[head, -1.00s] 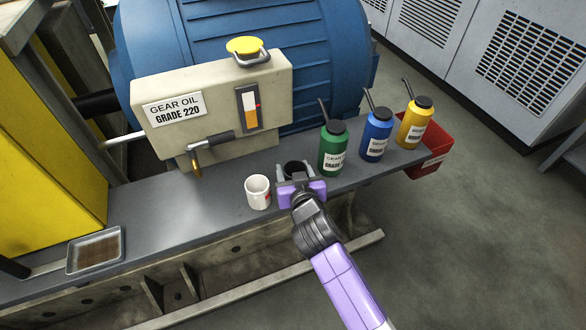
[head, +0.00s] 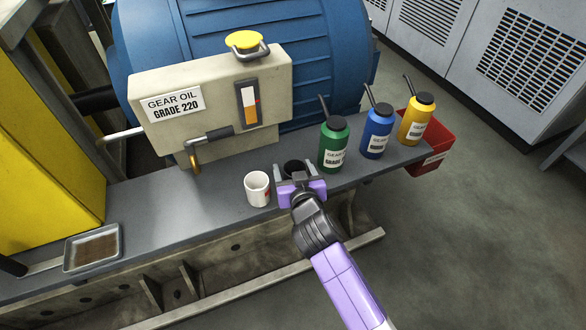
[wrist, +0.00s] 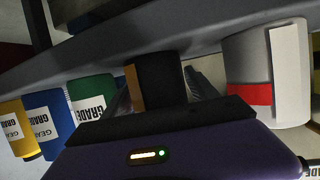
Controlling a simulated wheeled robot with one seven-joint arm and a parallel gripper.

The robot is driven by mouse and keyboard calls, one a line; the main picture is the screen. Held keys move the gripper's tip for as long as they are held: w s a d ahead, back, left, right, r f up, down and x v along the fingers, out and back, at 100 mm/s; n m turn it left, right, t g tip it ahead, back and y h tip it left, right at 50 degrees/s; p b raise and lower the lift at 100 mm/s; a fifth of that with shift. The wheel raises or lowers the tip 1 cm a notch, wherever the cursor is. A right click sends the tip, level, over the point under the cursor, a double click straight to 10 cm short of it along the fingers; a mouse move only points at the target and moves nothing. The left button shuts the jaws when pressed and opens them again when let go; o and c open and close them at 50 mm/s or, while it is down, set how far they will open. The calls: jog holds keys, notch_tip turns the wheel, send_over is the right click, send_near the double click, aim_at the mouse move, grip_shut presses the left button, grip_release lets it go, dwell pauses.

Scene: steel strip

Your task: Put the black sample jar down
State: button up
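The black sample jar (head: 294,166) stands on the grey steel ledge (head: 150,213), between the white mug and the green bottle. In the wrist view the jar (wrist: 162,78) is a dark cylinder with an orange-brown strip. My gripper (head: 294,172) is low at the ledge with one finger on each side of the jar. The fingers look spread, a little apart from the jar's sides, so it appears open around it. The jar's lower front is hidden by my gripper.
A white mug (head: 257,188) stands close to the left of my gripper. Green (head: 333,145), blue (head: 376,132) and yellow (head: 416,118) bottles with spouts stand to the right. A red bin (head: 437,150) hangs at the ledge's end. A metal tray (head: 93,248) lies far left.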

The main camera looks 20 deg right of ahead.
jog(key=shift+o, duration=0.7)
jog(key=shift+p+v, duration=0.45)
jog(key=shift+v, duration=3.45)
jog(key=s+r+n+y+p, duration=0.3)
jog(key=s+p, duration=0.4)
jog(key=s, duration=1.5)
jog(key=s+d+r+t+p, duration=0.1)
jog(key=s+r+p, duration=0.4)
jog(key=s+r, duration=1)
jog(key=shift+r+m, duration=0.4)
jog(key=shift+r, duration=0.55)
